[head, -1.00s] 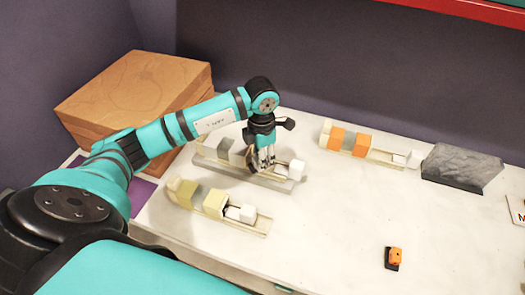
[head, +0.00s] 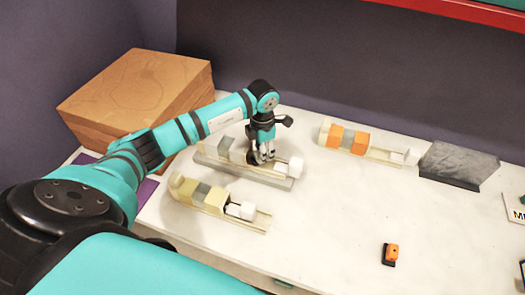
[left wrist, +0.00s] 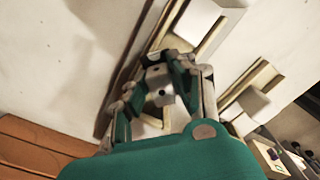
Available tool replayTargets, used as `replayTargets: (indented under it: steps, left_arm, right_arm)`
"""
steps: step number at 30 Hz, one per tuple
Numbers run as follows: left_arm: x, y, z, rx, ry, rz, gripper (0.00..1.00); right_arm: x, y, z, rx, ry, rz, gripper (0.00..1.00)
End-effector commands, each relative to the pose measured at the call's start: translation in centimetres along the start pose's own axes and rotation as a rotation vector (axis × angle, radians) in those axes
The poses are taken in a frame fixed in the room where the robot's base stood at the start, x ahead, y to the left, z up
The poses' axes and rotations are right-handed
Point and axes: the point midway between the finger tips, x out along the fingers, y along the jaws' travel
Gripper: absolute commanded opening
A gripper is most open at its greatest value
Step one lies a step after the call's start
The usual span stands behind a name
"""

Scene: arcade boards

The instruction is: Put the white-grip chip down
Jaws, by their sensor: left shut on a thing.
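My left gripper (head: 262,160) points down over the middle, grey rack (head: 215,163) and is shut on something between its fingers. The held piece is mostly hidden by the fingers, so I cannot make out its grip colour or whether it touches the rack. Grey blocks (head: 238,151) stand in the rack left of the gripper, and a white block (head: 295,167) stands at its right end. In the left wrist view the gripper (left wrist: 160,105) is over a rack with a white block (left wrist: 196,20) beyond the fingers. My right gripper is not in view.
A cream rack (head: 250,221) with cream, grey and white blocks lies in front. A rack with orange blocks (head: 335,137) lies behind to the right, beside a grey stone-like block (head: 458,163). A small orange-topped piece (head: 391,251) stands alone on the white table. A wooden box (head: 135,95) stands back left.

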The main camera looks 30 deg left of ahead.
Motion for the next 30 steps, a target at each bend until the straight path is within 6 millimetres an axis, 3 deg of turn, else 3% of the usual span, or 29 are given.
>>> replayTargets:
  steps: [1,2,7,19,26,30]
  left_arm:
    - [0.3,0.0,0.0,0.0,0.0,0.0,0.0]
    - [0.2,0.0,0.0,0.0,0.0,0.0,0.26]
    - [0.2,0.0,0.0,0.0,0.001,0.0,0.46]
    - [-0.1,0.0,0.1,0.0,-0.003,0.001,0.46]
    - [-4.7,0.3,-0.1,0.0,-0.006,0.006,0.46]
    - [-8.4,0.3,-0.1,0.0,-0.006,0.004,0.46]
  right_arm:
    - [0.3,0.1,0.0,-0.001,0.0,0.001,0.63]
    - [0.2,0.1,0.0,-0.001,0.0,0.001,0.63]
    - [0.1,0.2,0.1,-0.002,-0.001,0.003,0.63]
    - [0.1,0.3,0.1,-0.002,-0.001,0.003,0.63]
    - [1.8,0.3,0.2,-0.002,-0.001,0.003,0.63]
    - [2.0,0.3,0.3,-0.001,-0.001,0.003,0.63]
